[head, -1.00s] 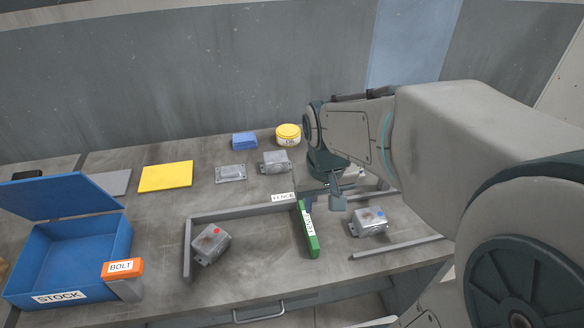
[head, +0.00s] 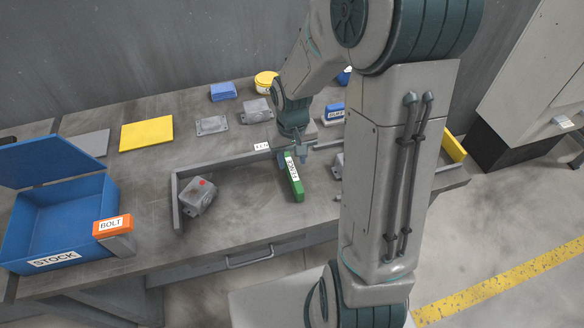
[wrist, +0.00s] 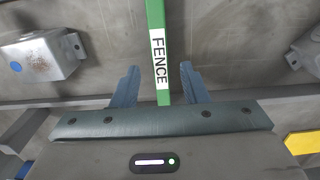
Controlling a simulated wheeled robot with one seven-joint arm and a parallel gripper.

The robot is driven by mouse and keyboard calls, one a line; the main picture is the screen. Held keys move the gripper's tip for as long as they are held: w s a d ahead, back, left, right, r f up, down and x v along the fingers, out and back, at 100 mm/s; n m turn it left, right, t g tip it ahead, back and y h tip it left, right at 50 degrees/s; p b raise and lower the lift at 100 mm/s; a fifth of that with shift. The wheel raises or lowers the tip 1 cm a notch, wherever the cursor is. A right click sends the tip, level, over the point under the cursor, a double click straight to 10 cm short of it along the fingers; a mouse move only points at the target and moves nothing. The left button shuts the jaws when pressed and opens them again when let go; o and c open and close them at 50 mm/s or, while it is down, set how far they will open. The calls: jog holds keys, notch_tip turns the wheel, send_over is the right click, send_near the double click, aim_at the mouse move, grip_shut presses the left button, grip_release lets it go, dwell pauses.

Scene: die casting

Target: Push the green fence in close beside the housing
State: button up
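The green fence (head: 297,188) is a long green bar with a white FENCE label, standing between two grey metal housings. The red-dot housing (head: 199,197) is to its left in the head view, with a wide gap. The blue-dot housing (wrist: 36,57) shows at left in the wrist view; in the head view my arm mostly hides it. Part of a housing (wrist: 309,48) shows at the wrist view's right edge. My gripper (wrist: 160,80) is open, its fingers either side of the fence's end with gaps on both sides. It also shows in the head view (head: 303,158).
A grey rail (head: 215,165) runs behind the red-dot housing and turns forward on its left. The blue STOCK box (head: 95,222) and orange BOLT block (head: 112,226) stand at left. A yellow plate (head: 147,134) lies behind. Bare bench lies between red-dot housing and fence.

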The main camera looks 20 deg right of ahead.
aim_at(292, 169)
notch_tip(292, 169, down, 5)
jog(key=shift+r, duration=0.1)
dwell(0.3)
grip_shut()
